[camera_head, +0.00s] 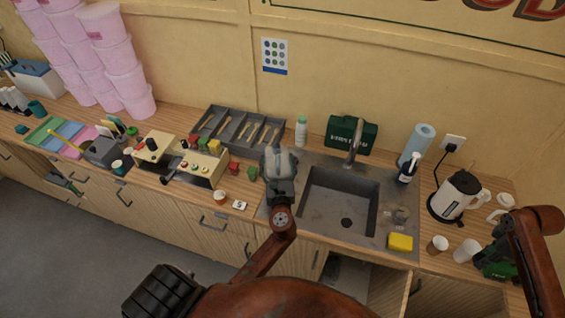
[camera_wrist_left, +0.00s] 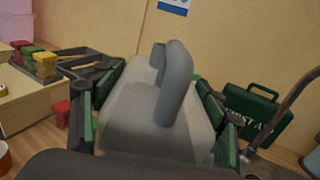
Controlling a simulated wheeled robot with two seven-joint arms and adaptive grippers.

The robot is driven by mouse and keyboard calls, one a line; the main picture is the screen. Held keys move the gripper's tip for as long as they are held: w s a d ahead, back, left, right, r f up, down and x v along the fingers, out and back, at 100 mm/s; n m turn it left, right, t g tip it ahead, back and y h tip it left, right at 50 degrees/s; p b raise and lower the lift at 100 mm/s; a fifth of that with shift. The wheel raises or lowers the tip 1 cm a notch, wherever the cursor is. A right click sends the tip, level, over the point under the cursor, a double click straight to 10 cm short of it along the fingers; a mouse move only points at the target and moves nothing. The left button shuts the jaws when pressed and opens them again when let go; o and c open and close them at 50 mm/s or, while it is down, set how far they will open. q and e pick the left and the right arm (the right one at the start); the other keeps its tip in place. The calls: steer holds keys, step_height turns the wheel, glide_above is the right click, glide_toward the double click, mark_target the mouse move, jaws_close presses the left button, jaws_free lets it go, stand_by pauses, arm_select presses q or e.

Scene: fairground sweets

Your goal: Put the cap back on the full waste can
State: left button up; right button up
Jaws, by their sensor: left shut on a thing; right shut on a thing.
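The waste can appears to be the grey can with a raised handle (camera_head: 279,160), at the left edge of the sink; it fills the middle of the left wrist view (camera_wrist_left: 155,120). A short grey stub (camera_wrist_left: 157,55) stands behind its handle. My left gripper (camera_head: 279,178) is shut on the can, with green pads on both sides. I cannot tell whether the can rests on the counter. My right gripper (camera_head: 496,262) is at the far right, by the white cups. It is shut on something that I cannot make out. I see no cap clearly.
The sink (camera_head: 340,200) lies right of the can, with a tap (camera_head: 354,143), yellow sponge (camera_head: 400,242) and soap bottle (camera_head: 408,170). A kettle (camera_head: 455,196) and cups (camera_head: 466,250) crowd the right. A cutlery tray (camera_head: 238,131) and green case (camera_head: 352,134) stand behind.

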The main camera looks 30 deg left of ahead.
arm_select(q)
steer(key=s+r, duration=0.1)
steer(key=s, duration=0.2)
steer(key=s+r, duration=0.2)
steer(key=s, duration=0.1)
steer(key=s+r, duration=0.2)
steer(key=s, duration=0.1)
steer(key=shift+s+a, duration=0.1)
steer(key=shift+s, duration=0.05)
arm_select(e)
steer(key=shift+f, duration=0.15)
arm_select(q)
steer(key=shift+f, duration=0.1)
